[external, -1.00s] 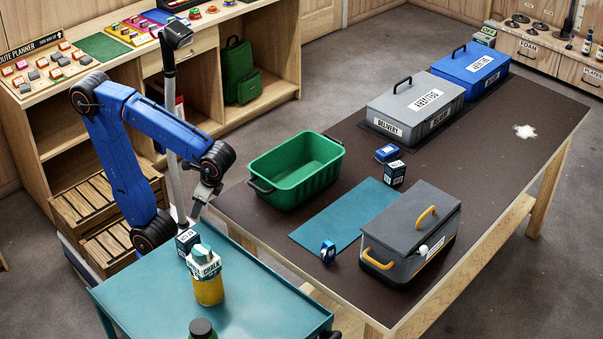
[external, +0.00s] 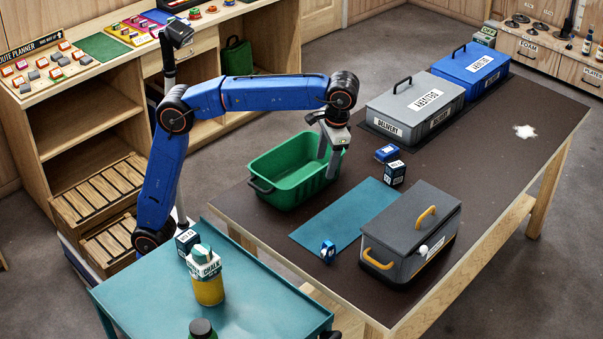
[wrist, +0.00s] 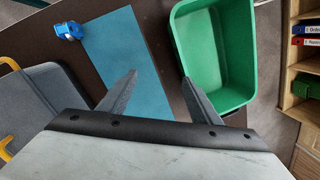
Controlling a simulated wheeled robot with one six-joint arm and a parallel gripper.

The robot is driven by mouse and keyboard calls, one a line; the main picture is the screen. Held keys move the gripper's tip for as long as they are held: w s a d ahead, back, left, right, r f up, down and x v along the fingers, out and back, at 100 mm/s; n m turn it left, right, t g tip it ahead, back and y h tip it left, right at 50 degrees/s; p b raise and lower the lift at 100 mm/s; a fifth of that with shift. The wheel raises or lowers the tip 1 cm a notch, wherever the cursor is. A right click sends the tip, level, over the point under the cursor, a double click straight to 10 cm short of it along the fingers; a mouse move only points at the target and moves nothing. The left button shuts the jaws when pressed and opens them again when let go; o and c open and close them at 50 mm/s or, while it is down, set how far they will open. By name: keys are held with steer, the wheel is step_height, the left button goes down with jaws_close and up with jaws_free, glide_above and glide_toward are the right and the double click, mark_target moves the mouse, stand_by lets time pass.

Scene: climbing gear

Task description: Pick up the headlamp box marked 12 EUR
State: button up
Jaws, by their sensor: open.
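Two small dark blue boxes with white labels are in the external view. One box (external: 395,173) stands on the dark table by the far end of the teal mat, and the other box (external: 188,241) stands on the teal cart beside the chalk bottle. Their prices are too small to read, so I cannot tell which is marked 12 EUR. My gripper (external: 327,168) is over the right end of the green bin, pointing down, left of the table box. In the wrist view my gripper (wrist: 160,78) is open with nothing between its fingers; neither box shows there.
The green bin (external: 262,184), teal mat (external: 330,228) and grey toolbox (external: 400,256) stand close by. A small blue item (external: 328,252) lies at the mat's near end, another (external: 387,153) behind the table box. Grey (external: 390,100) and blue (external: 465,66) delivery cases stand behind.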

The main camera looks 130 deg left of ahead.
steer(key=w+a+f+n+t, duration=0.1)
steer(key=w+a+f, duration=0.15)
steer(key=a, duration=0.55)
steer(key=w+a+f, duration=0.2)
steer(key=w+a, duration=0.1)
steer(key=a, duration=0.4)
steer(key=n+t, duration=0.1)
steer(key=n, duration=0.1)
glide_toward(396, 165)
step_height(396, 165, down, 5)
steer(key=shift+s+f, duration=0.15)
steer(key=shift+f, duration=3.8)
steer(key=c, duration=1.2)
